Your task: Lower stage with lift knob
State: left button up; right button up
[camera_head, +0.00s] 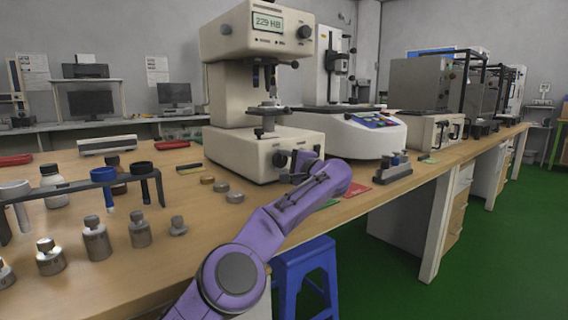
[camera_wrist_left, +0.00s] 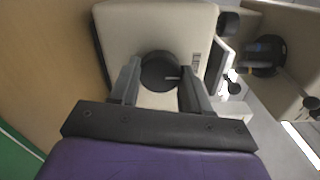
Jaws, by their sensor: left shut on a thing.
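The hardness tester (camera_head: 235,152) is a cream machine on the wooden bench, with a lit display at its top. Its small stage (camera_head: 268,110) sits below the dark objective parts, above the base. The lift knob (camera_wrist_left: 158,72) is round and dark with a pale mark, on the face of the base. My left gripper (camera_wrist_left: 160,88) is shut on the knob, one finger on each side of it. In the head view my left gripper (camera_head: 302,164) is at the base's front, and my purple wrist partly hides that area. My right gripper is in neither view.
Sample discs (camera_head: 221,187) lie left of the tester's base. Bottles (camera_head: 96,238) and a dark rack (camera_head: 70,188) stand at the left. A white round-fronted machine (camera_head: 345,135) stands behind on the right. A blue stool (camera_head: 306,262) is by the bench's front edge.

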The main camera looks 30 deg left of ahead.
aim_at(283, 161)
pick_arm(q)
jog(key=o, duration=1.1)
jog(key=shift+c, duration=0.2)
jog(key=shift+d+f, duration=0.1)
jog(key=shift+d, duration=0.15)
jog(key=b+v, duration=0.2)
jog(key=v, duration=0.8)
